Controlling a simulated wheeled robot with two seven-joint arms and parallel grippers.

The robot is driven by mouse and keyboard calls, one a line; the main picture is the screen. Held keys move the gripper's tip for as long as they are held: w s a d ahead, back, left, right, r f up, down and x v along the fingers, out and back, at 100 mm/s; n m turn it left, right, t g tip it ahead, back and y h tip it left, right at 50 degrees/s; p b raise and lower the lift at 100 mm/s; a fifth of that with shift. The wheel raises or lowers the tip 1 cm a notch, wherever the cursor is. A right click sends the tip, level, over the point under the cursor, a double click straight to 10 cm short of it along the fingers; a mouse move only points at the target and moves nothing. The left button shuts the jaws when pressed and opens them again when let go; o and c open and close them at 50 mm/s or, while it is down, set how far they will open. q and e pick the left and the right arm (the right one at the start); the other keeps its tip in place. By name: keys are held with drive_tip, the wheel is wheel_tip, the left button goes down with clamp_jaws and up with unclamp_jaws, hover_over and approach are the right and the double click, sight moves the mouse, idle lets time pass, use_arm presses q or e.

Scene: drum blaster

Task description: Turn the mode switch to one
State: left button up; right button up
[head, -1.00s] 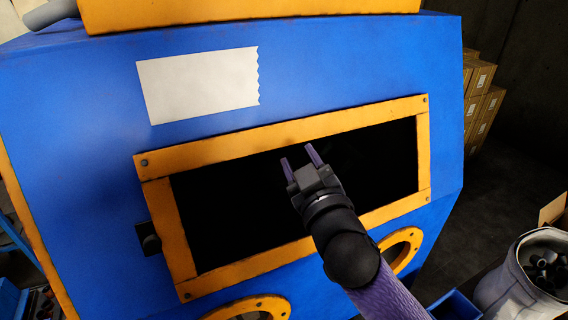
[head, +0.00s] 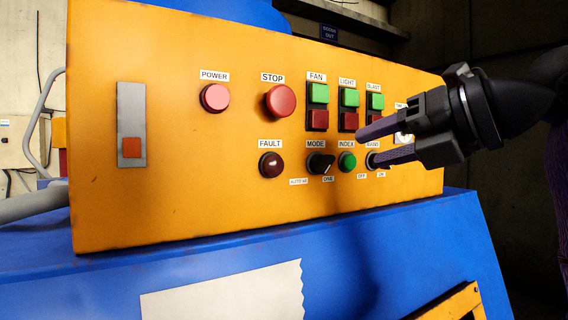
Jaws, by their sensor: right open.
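The mode switch (head: 320,163) is a black rotary knob on the orange control panel (head: 190,200), under the MODE label. The labels below it read something like AUTO on the left and ONE on the right. Its pointer looks tilted, but I cannot tell for sure which label it points to. My right gripper (head: 366,144) comes in from the right, with two purple fingers open and empty. Its fingertips are to the right of the mode switch, in front of the index button and the rightmost knob, apart from the switch. My left gripper is not in view.
The green INDEX button (head: 347,162) is just right of the mode switch and the dark red FAULT lamp (head: 271,164) is left of it. Above are the red STOP button (head: 280,101), POWER lamp (head: 215,97) and green-red button pairs (head: 318,106). A grey handle (head: 42,130) stands at left.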

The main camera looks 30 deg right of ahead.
sight(331, 164)
drive_tip(key=p+x, duration=0.1)
drive_tip(key=x, duration=0.6)
drive_tip(key=shift+w+d+f+p, duration=0.1)
drive_tip(key=shift+w+f+p, duration=0.15)
drive_tip(key=shift+p, duration=0.1)
drive_tip(key=shift+w, duration=0.1)
drive_tip(key=c, duration=0.3)
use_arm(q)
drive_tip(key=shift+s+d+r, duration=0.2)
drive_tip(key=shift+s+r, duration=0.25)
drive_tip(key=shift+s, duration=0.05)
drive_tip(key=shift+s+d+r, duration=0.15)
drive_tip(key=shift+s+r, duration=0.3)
use_arm(e)
clamp_jaws()
